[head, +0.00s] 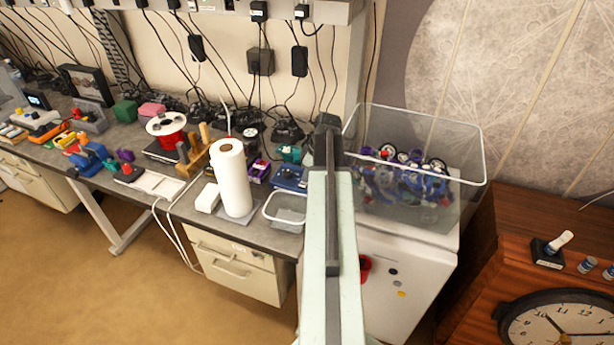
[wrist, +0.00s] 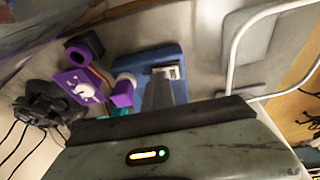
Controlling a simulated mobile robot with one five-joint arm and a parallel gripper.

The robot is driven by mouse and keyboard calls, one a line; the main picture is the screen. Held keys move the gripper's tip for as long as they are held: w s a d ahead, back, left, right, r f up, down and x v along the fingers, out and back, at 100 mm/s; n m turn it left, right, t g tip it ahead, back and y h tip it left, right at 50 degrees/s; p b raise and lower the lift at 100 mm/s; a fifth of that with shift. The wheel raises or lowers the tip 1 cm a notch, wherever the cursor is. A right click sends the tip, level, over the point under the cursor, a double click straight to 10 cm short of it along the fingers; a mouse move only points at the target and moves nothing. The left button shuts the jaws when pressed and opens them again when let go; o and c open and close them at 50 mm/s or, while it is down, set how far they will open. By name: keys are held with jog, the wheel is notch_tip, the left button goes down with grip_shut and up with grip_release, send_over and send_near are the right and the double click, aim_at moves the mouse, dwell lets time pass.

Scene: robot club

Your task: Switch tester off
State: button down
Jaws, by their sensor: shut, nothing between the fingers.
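My gripper (wrist: 165,90) shows in the wrist view as a narrow grey shape, shut and empty, over or against a blue block (wrist: 148,60). I cannot tell whether they touch. A small purple piece (wrist: 123,92) and a pale bracket stand by its tip. To the left lies a purple panel with a white knob (wrist: 82,88), which may be the tester; no label is readable and its switch state is unclear. In the head view the purple item (head: 258,171) and the blue block (head: 289,179) are on the bench left of my arm. My gripper's fingertips are not visible there.
A paper roll (head: 233,180) stands left of the purple item. A wire-rimmed bin (head: 285,222) is at the bench's front edge. A clear crate (head: 455,172) of blue parts stands right of my arm. Black chargers and hanging cables crowd the bench's back.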

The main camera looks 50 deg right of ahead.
aim_at(305, 185)
jog(key=shift+s, duration=0.1)
jog(key=shift+s+a, duration=0.2)
jog(key=shift+a, duration=0.55)
jog(key=shift+r, duration=0.1)
jog(key=shift+r+p, duration=0.5)
jog(key=shift+p, duration=0.25)
jog(key=r+p, duration=0.4)
jog(key=shift+s+a+r+p, duration=0.1)
jog(key=shift+a+r+p, duration=0.15)
jog(key=shift+r+p, duration=0.05)
jog(key=p+v, duration=0.7)
jog(key=v, duration=0.1)
jog(key=shift+s+p, duration=0.25)
jog(key=shift+p, duration=0.1)
jog(key=shift+d+r, duration=0.1)
